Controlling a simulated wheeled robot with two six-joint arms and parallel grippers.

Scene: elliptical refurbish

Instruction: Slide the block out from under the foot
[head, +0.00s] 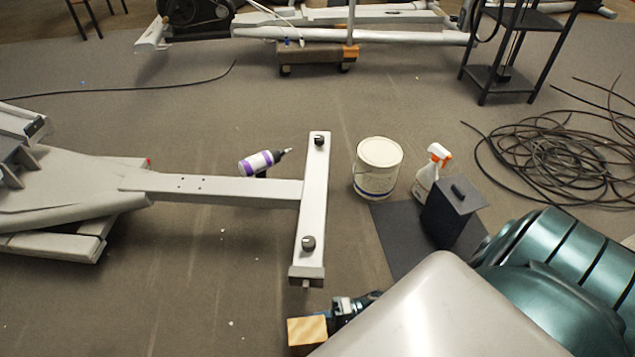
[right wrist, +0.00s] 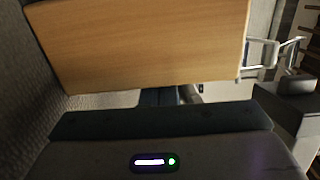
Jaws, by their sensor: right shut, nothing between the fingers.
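The wooden block (head: 307,331) is in the head view, below the near end of the long grey foot bar (head: 314,200). A gap of floor shows between the block and the bar's end. My right gripper (head: 337,316) is shut beside the block, at its right side, with nothing between its fingers. In the right wrist view the block (right wrist: 150,45) fills the upper middle, close to the camera. It hides much of what lies beyond, and I cannot tell whether the fingers touch it. My left gripper is not in view.
A white bucket (head: 378,167), a spray bottle (head: 431,172) and a dark box (head: 452,213) stand right of the foot. A purple-and-white bottle (head: 261,161) lies against the frame. Coiled cable (head: 560,155) is at far right. Floor left of the block is clear.

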